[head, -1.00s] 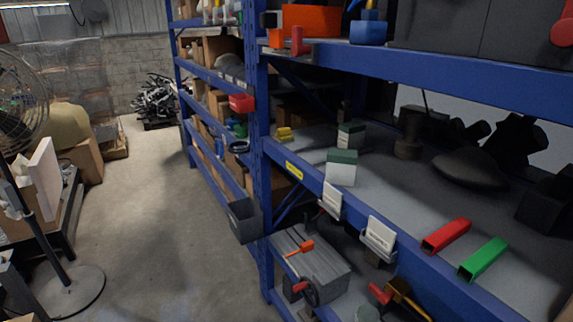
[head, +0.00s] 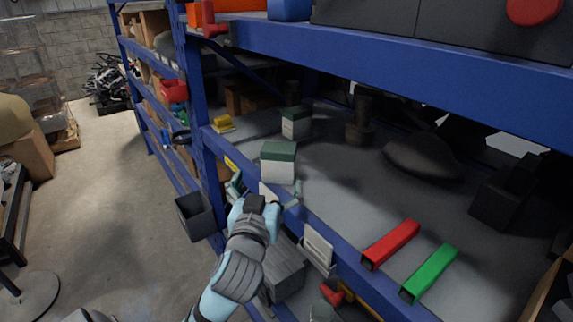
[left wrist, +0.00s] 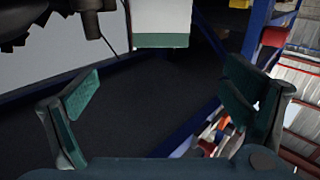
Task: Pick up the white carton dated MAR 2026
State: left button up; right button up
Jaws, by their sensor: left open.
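A white carton with a green top (head: 278,165) stands upright near the front edge of the blue shelf. A second, similar carton (head: 296,124) stands farther back. No date is readable on either. My left gripper (head: 267,190) is open and empty at the shelf's front edge, just in front of the nearer carton and apart from it. In the left wrist view the gripper's green-padded fingers (left wrist: 165,108) are spread wide. A white carton with a green band (left wrist: 161,22) shows upside down beyond them, cut off by the top edge. My right gripper is not in view.
A red bar (head: 390,245) and a green bar (head: 428,273) lie on the shelf to the right. White cards hang at the shelf's front edge, one (head: 318,247) right of my gripper. A grey bin (head: 195,215) is at the left. The upper blue beam (head: 400,55) runs overhead.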

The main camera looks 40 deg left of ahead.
aim_at(277, 155)
pick_arm(q)
jog(key=b+x, duration=0.3)
jog(key=x, duration=1)
jog(key=shift+w, duration=0.1)
jog(key=c, duration=1.4)
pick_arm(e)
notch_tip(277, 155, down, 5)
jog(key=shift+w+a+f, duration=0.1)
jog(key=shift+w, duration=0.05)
